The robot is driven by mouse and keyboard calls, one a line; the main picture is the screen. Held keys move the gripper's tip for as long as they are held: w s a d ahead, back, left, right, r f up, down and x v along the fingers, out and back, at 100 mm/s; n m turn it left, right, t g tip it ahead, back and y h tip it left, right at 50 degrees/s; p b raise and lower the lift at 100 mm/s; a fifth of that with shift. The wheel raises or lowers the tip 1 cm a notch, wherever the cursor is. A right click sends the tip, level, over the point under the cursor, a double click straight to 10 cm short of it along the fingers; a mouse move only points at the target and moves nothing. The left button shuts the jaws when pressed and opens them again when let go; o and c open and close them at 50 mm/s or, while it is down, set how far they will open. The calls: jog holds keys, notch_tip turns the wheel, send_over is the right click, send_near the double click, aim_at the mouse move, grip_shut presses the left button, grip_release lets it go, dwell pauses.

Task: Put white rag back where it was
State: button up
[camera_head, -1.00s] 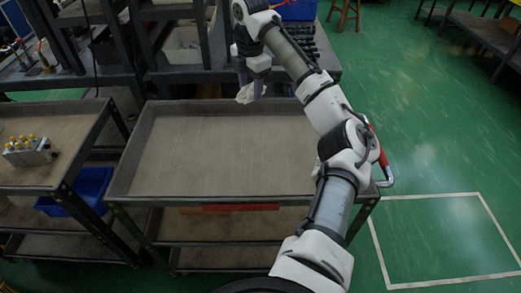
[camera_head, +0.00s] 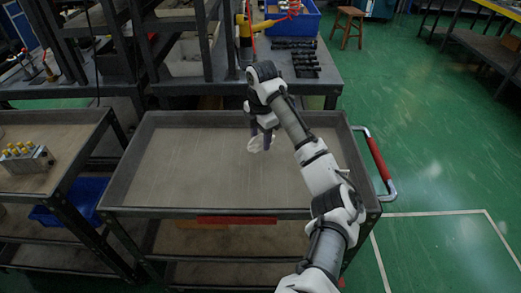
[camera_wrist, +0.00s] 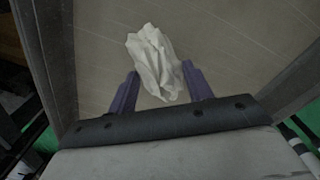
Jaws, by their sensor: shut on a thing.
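The white rag (camera_head: 256,144) hangs crumpled from my gripper (camera_head: 262,133) over the right half of the grey cart top (camera_head: 180,170). In the wrist view the rag (camera_wrist: 154,60) lies between and beyond the two purple fingers of my gripper (camera_wrist: 160,88), with the bare cart top behind it. My gripper is shut on the rag and points down. I cannot tell how far the rag is above the cart surface.
The cart top has a raised rim and is otherwise empty. A second cart at left carries a metal valve block with yellow caps (camera_head: 25,158). A dark workbench behind holds a blue bin (camera_head: 292,18) and black parts (camera_head: 296,60). Green floor is free at right.

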aim_at(261, 156)
jog(key=shift+f, duration=2.55)
jog(key=shift+f, duration=0.2)
jog(key=o, duration=0.9)
jog(key=shift+c, duration=0.2)
notch_tip(261, 156, up, 12)
jog(key=shift+s+d+r, duration=0.15)
jog(key=shift+r, duration=0.05)
